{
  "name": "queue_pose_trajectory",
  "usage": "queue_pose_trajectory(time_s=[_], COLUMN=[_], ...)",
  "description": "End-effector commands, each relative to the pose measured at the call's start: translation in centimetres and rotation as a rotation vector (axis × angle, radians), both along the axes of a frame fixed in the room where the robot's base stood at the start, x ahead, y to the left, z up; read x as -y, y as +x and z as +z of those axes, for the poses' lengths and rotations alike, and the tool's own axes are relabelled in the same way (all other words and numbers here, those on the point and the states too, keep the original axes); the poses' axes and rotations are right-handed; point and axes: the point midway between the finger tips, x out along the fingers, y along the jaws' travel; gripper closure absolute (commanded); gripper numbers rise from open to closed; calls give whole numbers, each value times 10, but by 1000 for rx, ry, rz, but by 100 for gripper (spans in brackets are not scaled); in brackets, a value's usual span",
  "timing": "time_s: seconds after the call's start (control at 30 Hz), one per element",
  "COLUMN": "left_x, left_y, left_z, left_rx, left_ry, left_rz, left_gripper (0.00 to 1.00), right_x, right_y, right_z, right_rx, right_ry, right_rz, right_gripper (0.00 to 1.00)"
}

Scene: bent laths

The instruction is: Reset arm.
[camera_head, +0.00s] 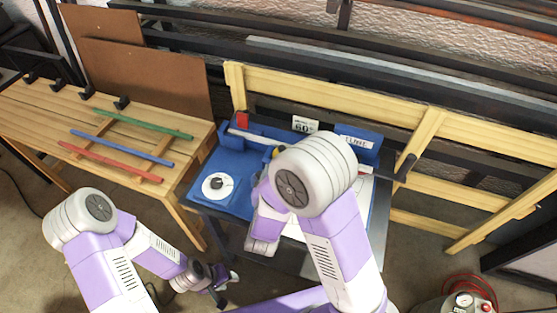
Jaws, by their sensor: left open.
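My left gripper (228,287) is at the lower middle, low beside the front of the blue-topped bench. Its jaws are apart with nothing seen between them. My right arm crosses in front of that bench, and its gripper does not show. A green lath (145,124), a blue lath (122,148) and a red lath (108,161) lie on the slatted wooden table at the left, apart from both arms. They rest across two light wooden strips.
The slatted wooden table (35,108) has several black clamps along its back. The blue-topped bench (200,172) bears a white disc (217,186), a "60°" card (304,125) and a lettered card (355,141). A wooden rail (330,97) runs behind. A gauged tank stands at lower right.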

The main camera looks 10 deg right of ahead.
Motion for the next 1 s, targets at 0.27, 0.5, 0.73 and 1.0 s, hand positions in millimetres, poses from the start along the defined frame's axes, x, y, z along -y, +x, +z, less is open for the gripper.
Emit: queue_pose_trajectory(time_s=[0.27, 0.5, 0.73, 1.0], left_x=[0, 0, 0, 0], left_y=[0, 0, 0, 0], left_z=[1, 1, 5, 53], left_rx=[0, 0, 0, 0], left_ry=[0, 0, 0, 0], left_rz=[0, 0, 0, 0], left_gripper=[57, 57, 57, 57], right_x=[-4, -4, -4, -4], right_y=[-10, -10, -9, -9], right_z=[2, 1, 5, 53], right_rx=[0, 0, 0, 0], right_ry=[0, 0, 0, 0], right_rz=[0, 0, 0, 0], right_gripper=[50, 50, 50, 50])
